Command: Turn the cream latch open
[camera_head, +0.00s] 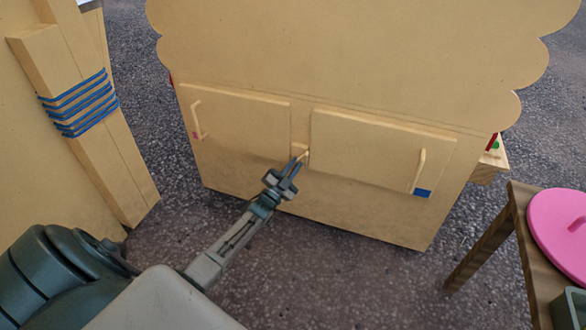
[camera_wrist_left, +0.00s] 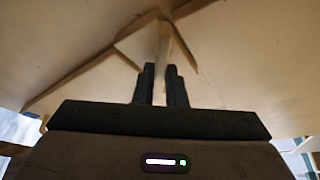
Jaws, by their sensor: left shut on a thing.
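The cream latch (camera_head: 300,148) sits on the front of the tan wooden stall, in the narrow strip between two doors. My left gripper (camera_head: 294,167) reaches up to it from below and is shut on it. In the left wrist view, the two dark fingers (camera_wrist_left: 160,82) stand close together with the pale latch (camera_wrist_left: 164,38) between and beyond their tips. The fingers hide part of the latch, and its exact angle is hard to tell. The left door (camera_head: 240,122) and the right door (camera_head: 375,150) both look closed. My right gripper is not in view.
The left door has a cream handle (camera_head: 197,120) near a small pink mark; the right door has one (camera_head: 418,171) near a blue mark (camera_head: 423,193). A wooden table (camera_head: 515,225) with a pink lid (camera_head: 560,222) stands right. A post with blue cord (camera_head: 80,105) stands left.

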